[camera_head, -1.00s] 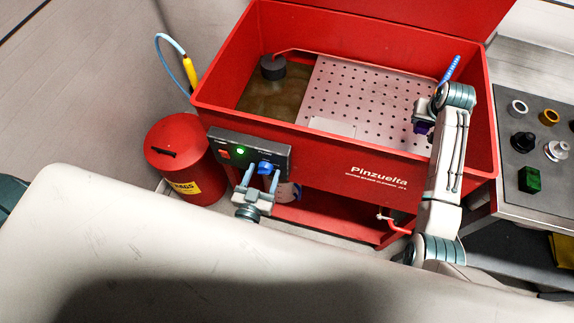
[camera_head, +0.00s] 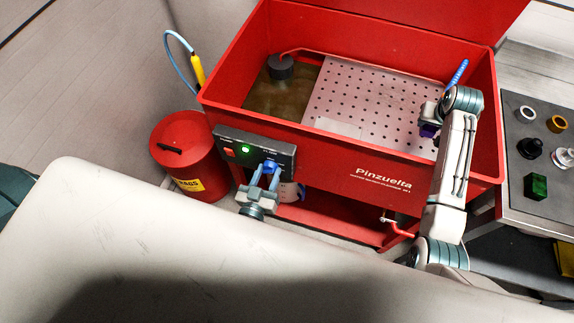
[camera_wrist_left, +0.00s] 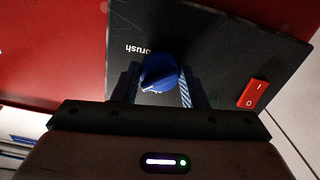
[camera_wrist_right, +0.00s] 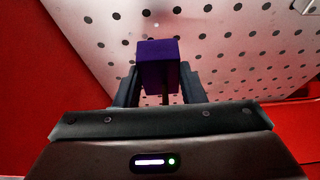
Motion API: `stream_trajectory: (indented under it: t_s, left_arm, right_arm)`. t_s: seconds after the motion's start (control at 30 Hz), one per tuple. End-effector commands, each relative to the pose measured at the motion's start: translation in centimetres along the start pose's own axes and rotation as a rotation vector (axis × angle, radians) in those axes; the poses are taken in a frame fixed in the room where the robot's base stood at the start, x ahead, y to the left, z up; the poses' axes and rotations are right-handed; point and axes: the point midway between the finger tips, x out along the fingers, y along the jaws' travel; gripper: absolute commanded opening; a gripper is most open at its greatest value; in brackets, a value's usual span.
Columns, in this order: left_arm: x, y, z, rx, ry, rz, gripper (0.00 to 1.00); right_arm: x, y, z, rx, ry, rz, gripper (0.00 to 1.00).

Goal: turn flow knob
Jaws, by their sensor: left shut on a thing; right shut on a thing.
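The blue flow knob (camera_head: 270,166) is on the dark control panel (camera_head: 236,139) on the front of the red parts washer. My left gripper (camera_head: 262,180) is at the knob with its fingers on either side of it. In the left wrist view the knob (camera_wrist_left: 159,73) sits between the fingertips, and part of the lettering below it is hidden. My right gripper (camera_head: 430,118) is over the perforated tray. In the right wrist view it is shut on a purple block (camera_wrist_right: 158,64); what that block belongs to is unclear.
The red washer basin (camera_head: 228,97) holds a perforated shelf (camera_head: 370,100) and murky liquid. A blue brush (camera_head: 457,74) leans at its right. A red rags bin (camera_head: 190,150) stands left. A bench (camera_head: 515,180) with several small parts is at right. A green light (camera_head: 245,149) glows on the panel.

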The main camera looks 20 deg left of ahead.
Motion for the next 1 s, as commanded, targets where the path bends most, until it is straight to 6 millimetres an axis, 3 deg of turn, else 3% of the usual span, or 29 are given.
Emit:
stream_trajectory:
  t_s: [0.7, 1.0]
  left_arm:
    - [0.0, 0.14, -0.02, -0.643, 0.0, 0.0, 0.16]
    - [0.0, 0.17, -0.03, -0.827, 0.0, 0.0, 0.16]
  right_arm:
    - [-0.03, 0.0, -0.04, 0.0, 0.001, 0.0, 0.09]
    - [-0.03, 0.0, -0.04, 0.0, 0.001, 0.0, 0.09]
